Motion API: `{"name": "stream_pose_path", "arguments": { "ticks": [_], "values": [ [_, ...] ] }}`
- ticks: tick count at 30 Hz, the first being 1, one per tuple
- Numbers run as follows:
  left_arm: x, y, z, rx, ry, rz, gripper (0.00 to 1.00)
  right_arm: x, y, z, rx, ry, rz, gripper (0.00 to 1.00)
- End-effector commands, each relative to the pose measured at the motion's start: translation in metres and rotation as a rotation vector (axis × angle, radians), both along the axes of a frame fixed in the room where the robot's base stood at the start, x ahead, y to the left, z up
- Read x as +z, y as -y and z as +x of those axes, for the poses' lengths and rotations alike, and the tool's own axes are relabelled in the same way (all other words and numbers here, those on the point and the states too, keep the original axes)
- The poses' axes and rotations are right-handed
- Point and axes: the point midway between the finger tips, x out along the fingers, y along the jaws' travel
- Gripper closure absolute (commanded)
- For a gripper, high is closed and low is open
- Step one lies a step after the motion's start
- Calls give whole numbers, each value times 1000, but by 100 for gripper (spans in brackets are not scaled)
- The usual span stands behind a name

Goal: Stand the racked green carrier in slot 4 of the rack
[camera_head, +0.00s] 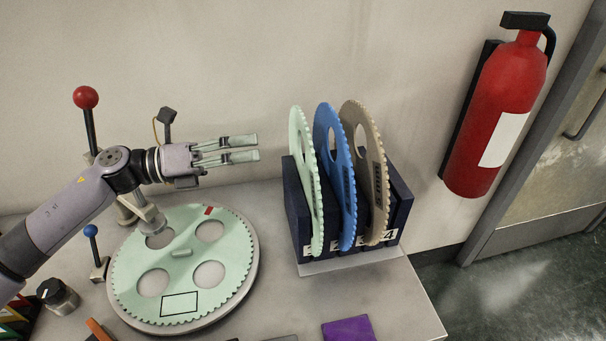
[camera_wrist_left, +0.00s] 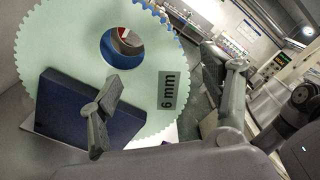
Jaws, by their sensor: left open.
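The racked green carrier (camera_head: 306,190) stands upright at the left end of the dark blue rack (camera_head: 298,213). In the left wrist view the toothed green carrier (camera_wrist_left: 75,50) shows large, with a "6 mm" label and a round hole. A blue carrier (camera_head: 334,160) and a tan carrier (camera_head: 362,135) stand to its right. A "4" (camera_head: 388,235) is on the rack's front right; the other numbers are mostly hidden. My left gripper (camera_head: 257,147) is open and empty, left of the green carrier and apart from it. My right gripper is not in view.
Another green carrier (camera_head: 181,283) lies flat on a round plate at left. Red-knobbed (camera_head: 86,97) and blue-knobbed (camera_head: 90,231) levers stand near my left arm. A purple pad (camera_head: 348,329) lies in front of the rack. A fire extinguisher (camera_head: 495,115) hangs at right.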

Motion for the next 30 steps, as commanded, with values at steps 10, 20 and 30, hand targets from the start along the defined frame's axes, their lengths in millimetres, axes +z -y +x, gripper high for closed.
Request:
{"name": "stream_pose_path", "arguments": {
  "ticks": [10,20,30],
  "values": [
    [2,56,11,1,0,-1,28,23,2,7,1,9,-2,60],
    [3,92,16,-2,-2,-2,28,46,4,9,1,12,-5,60],
    [-3,110,21,1,-1,-2,28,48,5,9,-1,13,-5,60]
  ]
}}
